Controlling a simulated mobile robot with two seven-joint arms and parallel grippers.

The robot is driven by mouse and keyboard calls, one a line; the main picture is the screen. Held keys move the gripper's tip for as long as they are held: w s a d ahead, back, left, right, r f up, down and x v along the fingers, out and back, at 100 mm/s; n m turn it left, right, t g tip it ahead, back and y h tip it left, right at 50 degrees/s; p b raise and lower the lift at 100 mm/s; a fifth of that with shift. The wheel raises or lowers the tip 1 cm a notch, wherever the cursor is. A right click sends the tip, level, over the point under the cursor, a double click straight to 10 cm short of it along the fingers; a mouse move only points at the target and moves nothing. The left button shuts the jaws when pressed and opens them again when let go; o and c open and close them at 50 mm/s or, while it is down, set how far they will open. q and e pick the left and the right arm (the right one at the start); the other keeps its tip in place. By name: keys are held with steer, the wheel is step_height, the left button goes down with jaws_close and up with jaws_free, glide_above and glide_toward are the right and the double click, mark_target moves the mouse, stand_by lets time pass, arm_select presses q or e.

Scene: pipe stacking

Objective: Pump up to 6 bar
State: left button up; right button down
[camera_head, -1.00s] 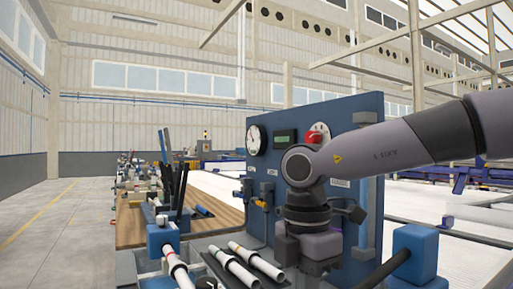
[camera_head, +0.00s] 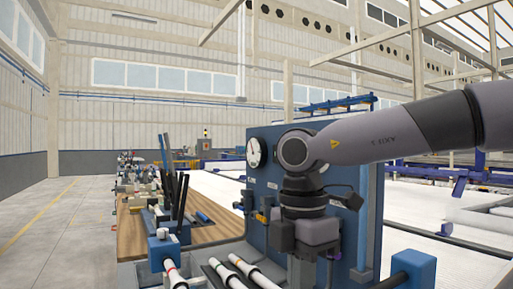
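The upright blue panel (camera_head: 366,225) stands in the middle, partly covered by my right arm. A round white pressure gauge (camera_head: 254,152) is on its left side; its reading is too small to tell. Small valve-like fittings (camera_head: 262,207) with a touch of orange sit low on the panel's left part. The display and red knob seen earlier are hidden behind my arm. My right gripper (camera_head: 306,268) points down in front of the panel, near the lower edge of the picture. Its fingers are dark and partly cut off, so their opening is unclear. My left gripper is not in view.
White banded pipes (camera_head: 251,270) lie in front of the panel at the lower edge. Blue blocks stand at the lower left (camera_head: 162,249) and lower right (camera_head: 413,268). A wooden bench top (camera_head: 133,237) with dark upright rods (camera_head: 181,195) is behind at left. Open floor (camera_head: 50,235) lies further left.

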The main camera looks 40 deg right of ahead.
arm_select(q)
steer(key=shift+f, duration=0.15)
arm_select(e)
steer(key=shift+f, duration=0.15)
steer(key=f+b, duration=0.6)
steer(key=shift+d+f, duration=0.25)
steer(key=shift+f, duration=0.05)
steer(key=shift+f+b, duration=0.75)
arm_select(q)
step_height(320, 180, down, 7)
steer(key=b, duration=0.1)
arm_select(e)
steer(key=shift+d+f+p, duration=0.1)
steer(key=shift+p, duration=0.4)
steer(key=r+p, duration=0.3)
steer(key=r, duration=0.1)
steer(key=shift+a+r+p, duration=0.2)
steer(key=shift+r+p, duration=0.1)
steer(key=shift+p, duration=0.1)
step_height(320, 180, up, 4)
steer(key=p, duration=0.3)
steer(key=shift+a+f, duration=0.15)
steer(key=shift+f, duration=0.1)
steer(key=shift+r, duration=0.4)
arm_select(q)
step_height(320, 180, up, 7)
arm_select(e)
steer(key=shift+f, duration=0.1)
